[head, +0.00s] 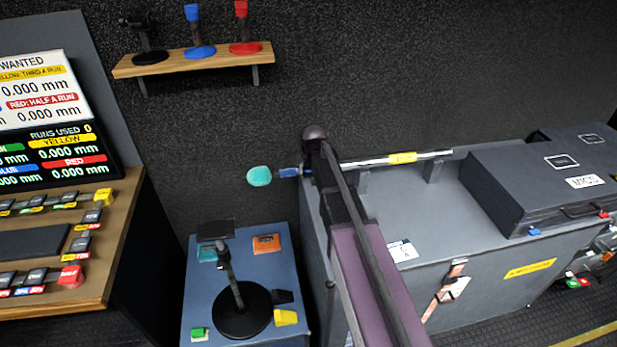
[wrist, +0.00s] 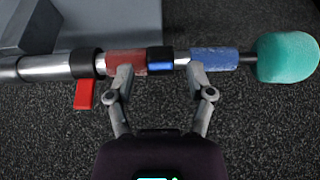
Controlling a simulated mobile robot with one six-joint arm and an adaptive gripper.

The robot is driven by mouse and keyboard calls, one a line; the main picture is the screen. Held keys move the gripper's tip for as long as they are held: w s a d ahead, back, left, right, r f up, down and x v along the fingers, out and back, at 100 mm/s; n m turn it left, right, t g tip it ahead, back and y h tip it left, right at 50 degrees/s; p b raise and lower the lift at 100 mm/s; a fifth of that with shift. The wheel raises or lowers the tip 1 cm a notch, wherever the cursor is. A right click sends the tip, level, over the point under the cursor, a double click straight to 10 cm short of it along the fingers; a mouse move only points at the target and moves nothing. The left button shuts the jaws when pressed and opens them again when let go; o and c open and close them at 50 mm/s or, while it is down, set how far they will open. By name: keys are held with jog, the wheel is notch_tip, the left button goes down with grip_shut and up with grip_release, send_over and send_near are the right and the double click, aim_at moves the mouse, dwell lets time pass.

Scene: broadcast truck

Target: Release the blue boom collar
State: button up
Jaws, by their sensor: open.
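The boom pole (wrist: 40,66) lies level across the wrist view, with a teal foam microphone (wrist: 285,57) at its right end. The blue boom collar is a black ring with a blue face (wrist: 160,65), between a red sleeve (wrist: 126,62) and a blue sleeve (wrist: 215,60). My gripper (wrist: 159,75) is open, with one finger on each side of the collar. The left finger overlaps the red sleeve and the right finger the blue sleeve's near end. I cannot tell if they touch the pole. In the head view, my arm hides the collar; the foam microphone (head: 258,176) shows left of it.
A black collar with a hanging red lever (wrist: 84,92) is further left on the pole. The pole rests above a grey cabinet (head: 450,230) beside a black case (head: 545,180). A blue-topped stand (head: 200,300) holds a dark post and coloured blocks. A shelf (head: 195,61) hangs on the wall.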

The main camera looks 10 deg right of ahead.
jog(key=shift+b+x, duration=0.7)
jog(key=shift+x, duration=0.4)
jog(key=shift+c, duration=0.2)
grip_shut()
